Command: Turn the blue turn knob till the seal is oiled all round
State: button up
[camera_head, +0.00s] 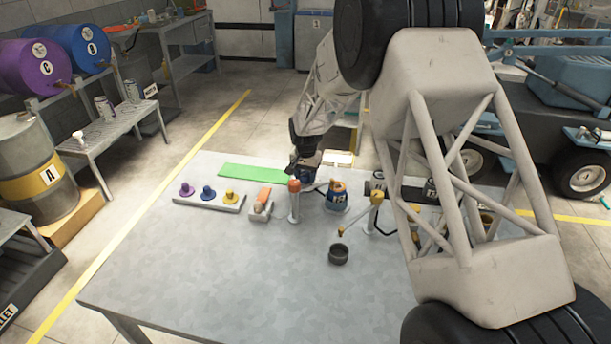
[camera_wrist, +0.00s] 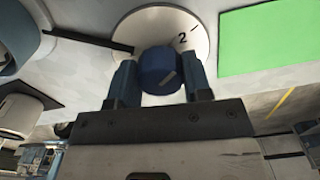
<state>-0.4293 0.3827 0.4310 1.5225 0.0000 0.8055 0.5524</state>
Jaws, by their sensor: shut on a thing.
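The blue turn knob (camera_wrist: 158,68) sits in front of a round white dial plate (camera_wrist: 205,40) in the wrist view. A black "2" and a short tick show on the plate, and a pale mark shows on the knob. My gripper (camera_wrist: 160,80) has one finger on each side of the knob and is shut on it. In the head view my gripper (camera_head: 303,172) is low at the table's far side, behind an orange-topped post (camera_head: 294,203); the knob is hidden there by the gripper. I cannot make out the seal or any oil on it.
The grey table (camera_head: 230,280) is clear at the front. A tray (camera_head: 209,203) with purple, blue and yellow knobs stands left. A blue-orange can (camera_head: 336,196), a dark cup (camera_head: 338,255) and a yellow-handled tool (camera_head: 375,198) stand nearby. A green mat (camera_head: 250,173) lies behind.

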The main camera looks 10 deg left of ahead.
aim_at(306, 174)
jog(key=shift+m, duration=0.8)
jog(key=o, duration=0.9)
jog(key=shift+r, duration=0.1)
jog(key=shift+r, duration=3.8)
jog(key=shift+r, duration=0.1)
